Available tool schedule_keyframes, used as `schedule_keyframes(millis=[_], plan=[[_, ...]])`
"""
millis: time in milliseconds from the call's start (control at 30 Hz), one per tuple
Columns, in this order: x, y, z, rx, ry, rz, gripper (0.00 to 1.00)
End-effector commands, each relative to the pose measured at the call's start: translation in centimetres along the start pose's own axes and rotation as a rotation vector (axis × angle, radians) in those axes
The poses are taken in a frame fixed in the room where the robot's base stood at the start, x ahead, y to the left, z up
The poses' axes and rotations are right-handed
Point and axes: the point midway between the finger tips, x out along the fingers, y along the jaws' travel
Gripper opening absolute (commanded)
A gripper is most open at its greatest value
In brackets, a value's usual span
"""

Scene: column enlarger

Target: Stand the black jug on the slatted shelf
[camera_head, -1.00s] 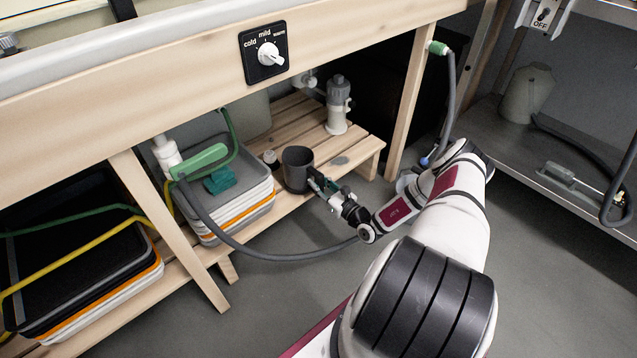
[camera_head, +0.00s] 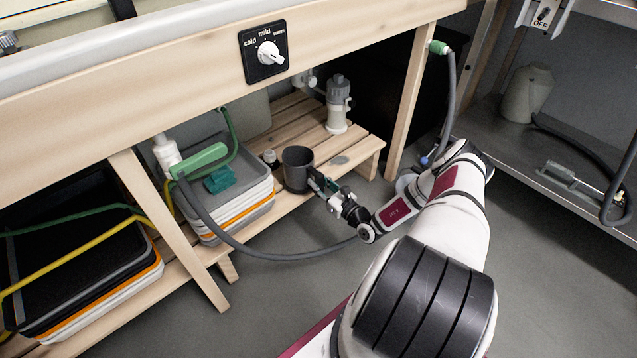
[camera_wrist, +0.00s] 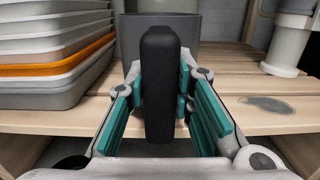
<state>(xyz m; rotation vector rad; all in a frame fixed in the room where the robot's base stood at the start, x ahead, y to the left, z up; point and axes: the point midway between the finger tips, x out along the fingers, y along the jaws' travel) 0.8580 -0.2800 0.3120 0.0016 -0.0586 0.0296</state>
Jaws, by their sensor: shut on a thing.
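The black jug (camera_head: 297,170) is upright at the front edge of the slatted shelf (camera_head: 350,150), under the wooden bench. In the wrist view its dark body (camera_wrist: 205,32) is at the far end of the fingers, and its handle (camera_wrist: 160,85) points toward me. My gripper (camera_head: 322,186) is shut on the handle, with a teal-padded finger on each side of it in the wrist view (camera_wrist: 160,100). The jug's base is at slat level. Whether it bears on the slats or hangs just above them cannot be told, as the handle and fingers hide its bottom.
A grey cylindrical device (camera_head: 338,105) stands behind right. A wet-looking dark patch (camera_head: 340,160) marks the slats. A grey hose (camera_head: 270,255) loops in front of the shelf.

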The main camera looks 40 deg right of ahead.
Motion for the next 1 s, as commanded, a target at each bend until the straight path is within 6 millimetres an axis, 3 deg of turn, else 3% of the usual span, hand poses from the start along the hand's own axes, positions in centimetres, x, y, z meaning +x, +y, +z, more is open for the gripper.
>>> schedule_keyframes(millis=[1000], plan=[[-0.03, 0.0, -0.97, 0.0, -0.001, 0.0, 0.0]])
